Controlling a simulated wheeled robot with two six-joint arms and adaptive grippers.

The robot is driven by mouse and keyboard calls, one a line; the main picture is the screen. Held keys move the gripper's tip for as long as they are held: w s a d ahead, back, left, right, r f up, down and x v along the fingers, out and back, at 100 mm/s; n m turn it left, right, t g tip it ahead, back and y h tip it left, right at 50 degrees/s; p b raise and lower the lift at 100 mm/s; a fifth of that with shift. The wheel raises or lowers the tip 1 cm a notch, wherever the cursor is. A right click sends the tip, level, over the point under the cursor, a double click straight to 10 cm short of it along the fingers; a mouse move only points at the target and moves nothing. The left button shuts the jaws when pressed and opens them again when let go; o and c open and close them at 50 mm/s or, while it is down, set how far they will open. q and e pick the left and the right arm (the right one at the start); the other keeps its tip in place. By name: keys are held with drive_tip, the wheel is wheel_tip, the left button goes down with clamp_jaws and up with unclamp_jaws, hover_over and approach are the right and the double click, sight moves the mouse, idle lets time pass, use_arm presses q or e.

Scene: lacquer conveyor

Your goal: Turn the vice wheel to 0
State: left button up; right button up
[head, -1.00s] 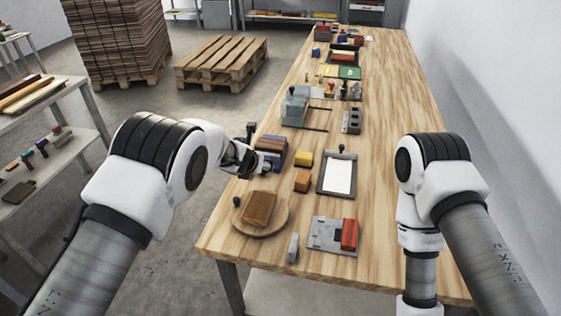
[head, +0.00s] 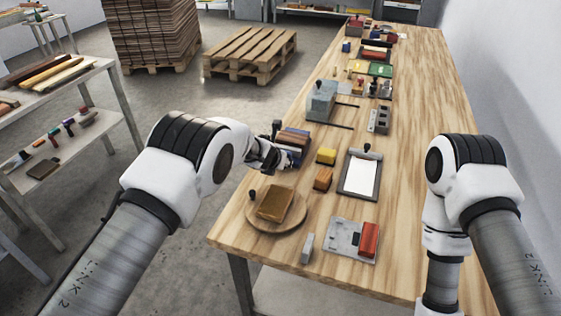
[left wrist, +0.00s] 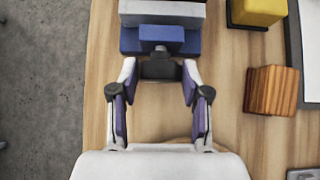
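A blue vice-like body (head: 293,146) with a brownish block and grey plate stands at the table's left edge. In the left wrist view, its blue body (left wrist: 128,40) and grey plate (left wrist: 160,12) lie at the top. A dark part (left wrist: 160,69) on a grey stem sticks out toward me; I cannot tell whether it is the wheel, and no number is readable. My left gripper (left wrist: 160,78) is open, its fingertips on either side of this dark part with small gaps. In the head view my left gripper (head: 270,158) is small and partly hidden. My right gripper is not visible.
A round wooden board (head: 275,223) with a brown block is nearer me. A yellow block (head: 326,156), an orange-brown block (head: 323,179) and a clipboard (head: 360,175) lie to the right. A grey machine (head: 321,102) stands farther back. The table's right strip is clear.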

use_arm(q)
drive_tip(key=shift+a+f+n+g+h+b, duration=0.1)
drive_tip(key=shift+n+g+h+b, duration=0.3)
drive_tip(key=shift+h+b, duration=0.85)
idle(0.8)
drive_tip(key=shift+w+a+f+n+h+b, duration=0.1)
drive_tip(key=shift+n+h+b, duration=0.55)
drive_tip(key=shift+b, duration=0.4)
drive_tip(key=shift+w+a+n+h+b, duration=0.1)
drive_tip(key=shift+n+h+b, duration=0.35)
drive_tip(key=shift+h+b, duration=0.45)
idle(3.1)
drive_tip(key=shift+s, duration=0.1)
idle(0.6)
drive_tip(key=o, duration=1.1)
drive_tip(key=shift+d, duration=0.1)
drive_tip(key=shift+o, duration=0.2)
drive_tip(key=shift+f, duration=0.1)
